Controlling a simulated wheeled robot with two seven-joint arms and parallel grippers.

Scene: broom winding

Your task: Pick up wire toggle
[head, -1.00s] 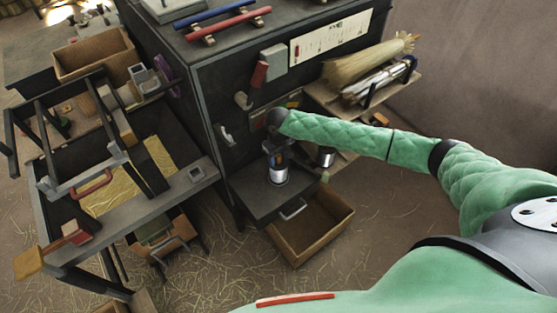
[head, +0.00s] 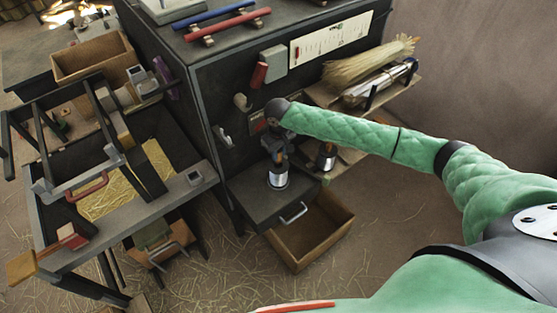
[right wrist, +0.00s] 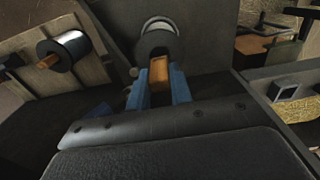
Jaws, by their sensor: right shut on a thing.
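My right gripper (right wrist: 158,92) has its blue fingers shut on an orange-brown wooden piece (right wrist: 159,72), which looks like the grip of the wire toggle. A silver, dark-rimmed spool (right wrist: 158,32) lies just beyond the fingertips, apparently part of the same toggle. In the head view this silver spool (head: 279,180) is upright, directly below my right gripper (head: 277,158), over the small dark shelf. I cannot tell whether it touches the shelf. A second similar spool with a wooden end (head: 327,157) stands to its right; it also shows in the right wrist view (right wrist: 68,48). My left gripper is not in view.
The dark cabinet (head: 225,90) rises behind the shelf (head: 257,200). An open wooden drawer (head: 318,235) juts out below. A side shelf (head: 395,92) holds a straw broom (head: 365,65). A frame workbench (head: 125,220) stands left. Straw-strewn floor is open in front.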

